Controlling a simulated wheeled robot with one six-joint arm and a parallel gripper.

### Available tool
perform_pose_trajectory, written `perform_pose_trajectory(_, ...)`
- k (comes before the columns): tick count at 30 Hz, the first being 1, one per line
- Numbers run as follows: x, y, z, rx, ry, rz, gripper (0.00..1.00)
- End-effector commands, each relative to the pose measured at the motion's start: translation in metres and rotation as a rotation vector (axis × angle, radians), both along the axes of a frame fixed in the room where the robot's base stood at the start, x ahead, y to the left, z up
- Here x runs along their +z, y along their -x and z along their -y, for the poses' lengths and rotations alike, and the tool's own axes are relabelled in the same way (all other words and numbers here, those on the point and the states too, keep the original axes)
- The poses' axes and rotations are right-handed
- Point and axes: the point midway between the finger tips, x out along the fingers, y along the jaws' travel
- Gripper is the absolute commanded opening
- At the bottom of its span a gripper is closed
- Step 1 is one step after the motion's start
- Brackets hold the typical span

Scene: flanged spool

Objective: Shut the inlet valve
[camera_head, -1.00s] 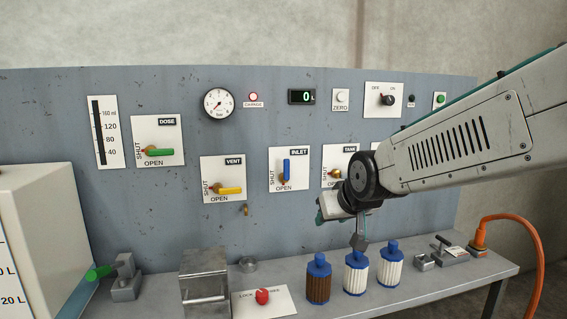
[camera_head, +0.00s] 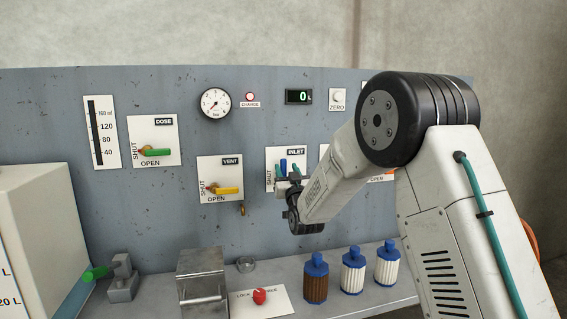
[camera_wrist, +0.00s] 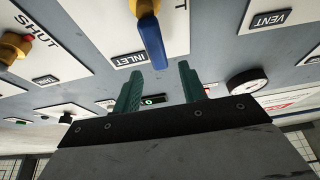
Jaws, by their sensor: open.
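The inlet valve has a blue lever (camera_head: 283,163) on a white plate (camera_head: 271,157) labelled INLET. The lever stands upright, alongside the vertical SHUT lettering. My gripper (camera_head: 288,171) is in front of the plate's lower right part and hides the hub and the OPEN lettering. In the wrist view the blue lever (camera_wrist: 151,40) hangs into the picture from the top, with its tip just beyond the gap between the two teal fingers of my gripper (camera_wrist: 160,84). The fingers are apart, with nothing between them. I cannot tell if either one touches the lever.
The vent valve (camera_head: 228,190) with a yellow lever is to the left, the dose valve (camera_head: 158,152) with a green one further left. The tank valve is mostly behind my arm. Several blue-capped bottles (camera_head: 316,280) stand on the bench below.

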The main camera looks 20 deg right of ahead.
Motion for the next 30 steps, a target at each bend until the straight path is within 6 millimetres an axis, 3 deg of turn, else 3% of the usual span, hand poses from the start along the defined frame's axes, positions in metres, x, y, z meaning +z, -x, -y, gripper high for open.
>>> perform_pose_trajectory(9,0.017,-0.041,0.000,0.000,0.000,0.000,0.42)
perform_pose_trajectory(20,0.019,-0.047,0.000,0.000,0.000,-0.002,0.42)
perform_pose_trajectory(24,0.019,-0.046,0.000,0.000,0.000,-0.002,0.03)
perform_pose_trajectory(30,0.019,-0.046,0.000,0.000,-0.002,-0.002,0.00)
